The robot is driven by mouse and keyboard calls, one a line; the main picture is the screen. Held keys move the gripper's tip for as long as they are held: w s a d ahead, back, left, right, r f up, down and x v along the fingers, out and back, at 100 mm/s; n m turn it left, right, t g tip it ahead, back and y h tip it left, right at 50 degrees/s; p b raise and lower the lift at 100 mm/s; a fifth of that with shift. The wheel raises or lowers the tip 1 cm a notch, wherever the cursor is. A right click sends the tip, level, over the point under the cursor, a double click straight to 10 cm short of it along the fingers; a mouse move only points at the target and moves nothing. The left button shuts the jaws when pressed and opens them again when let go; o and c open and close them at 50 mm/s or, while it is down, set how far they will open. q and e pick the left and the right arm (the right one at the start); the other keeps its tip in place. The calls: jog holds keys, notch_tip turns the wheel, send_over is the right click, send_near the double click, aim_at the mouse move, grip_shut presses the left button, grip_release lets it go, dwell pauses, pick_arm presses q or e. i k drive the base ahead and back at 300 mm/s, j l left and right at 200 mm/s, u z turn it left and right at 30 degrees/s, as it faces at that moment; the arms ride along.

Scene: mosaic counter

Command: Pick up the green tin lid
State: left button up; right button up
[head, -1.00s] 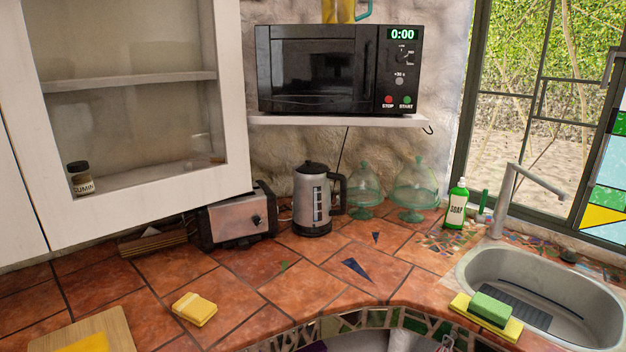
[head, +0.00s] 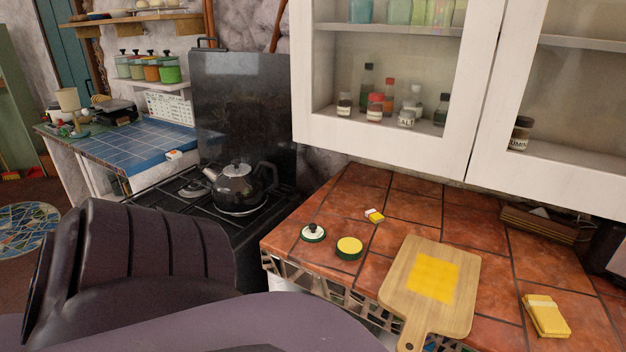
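A small round lid (head: 313,233) with a green rim, a pale top and a black knob lies on the red tiled counter, near its left front corner. Just right of it stands a low round green tin (head: 349,248) with a yellow top face; the two are apart. Part of my own arm fills the lower left of the head view, but neither gripper shows.
A wooden cutting board (head: 462,278) with a yellow slab (head: 434,278) lies right of the tin. A small yellow-and-white packet (head: 374,216) is behind. A black kettle (head: 240,184) sits on the stove at left. White wall cabinets (head: 395,150) overhang the counter.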

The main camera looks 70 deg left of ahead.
aim_at(312, 233)
jog(key=u, duration=1.8)
